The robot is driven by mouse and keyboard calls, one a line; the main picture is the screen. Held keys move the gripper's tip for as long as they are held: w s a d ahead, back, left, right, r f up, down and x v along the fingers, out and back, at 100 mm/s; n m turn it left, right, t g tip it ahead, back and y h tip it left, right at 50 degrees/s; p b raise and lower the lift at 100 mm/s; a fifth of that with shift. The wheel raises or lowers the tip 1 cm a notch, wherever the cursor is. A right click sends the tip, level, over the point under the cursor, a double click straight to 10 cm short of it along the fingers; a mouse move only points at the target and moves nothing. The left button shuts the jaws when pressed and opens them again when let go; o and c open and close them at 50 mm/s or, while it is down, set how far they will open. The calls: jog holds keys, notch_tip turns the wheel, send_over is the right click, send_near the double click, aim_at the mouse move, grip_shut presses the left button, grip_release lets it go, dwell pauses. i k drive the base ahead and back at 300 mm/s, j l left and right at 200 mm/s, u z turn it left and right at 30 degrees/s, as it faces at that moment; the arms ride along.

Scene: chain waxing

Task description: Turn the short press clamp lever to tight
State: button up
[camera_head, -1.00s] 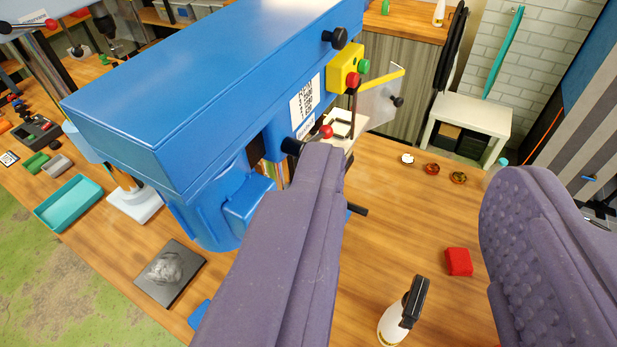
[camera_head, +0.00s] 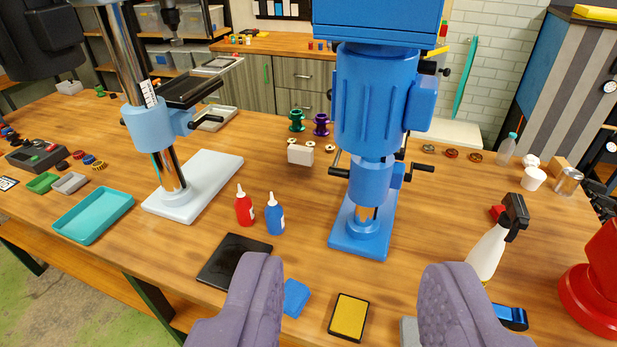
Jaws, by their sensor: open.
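My gripper (camera_head: 352,272) is open and empty; its two purple padded fingers are far apart in the foreground. A blue press (camera_head: 372,110) stands beyond them on the workbench, its head cut off by the top edge. A dark lever (camera_head: 423,168) sticks out to the right of its column collar. Another dark rod (camera_head: 340,172) shows at its left. A second press with a chrome column (camera_head: 130,60) and light blue collar (camera_head: 150,127) stands farther left, with a dark lever (camera_head: 206,115) at that collar. I cannot tell whether any lever is tight. My fingers touch none.
Red (camera_head: 244,208) and blue (camera_head: 275,216) bottles stand between the presses. A black plate (camera_head: 234,262), a blue block (camera_head: 296,298) and a yellow pad (camera_head: 349,317) lie near my fingers. A white spray bottle (camera_head: 487,255) stands right of the blue press. Bare wood surrounds its base.

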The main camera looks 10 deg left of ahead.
aim_at(333, 171)
jog(key=i+j+z, duration=0.1)
jog(key=i+j, duration=0.25)
jog(key=i+j+z, duration=0.15)
jog(key=i+j, duration=0.15)
jog(key=i+j+z, duration=0.1)
jog(key=i+j, duration=0.2)
jog(key=j, duration=0.2)
jog(key=i+j+z, duration=0.1)
jog(key=i+j, duration=0.2)
jog(key=i+j+z, duration=0.1)
jog(key=i+j, duration=0.15)
jog(key=j, duration=0.3)
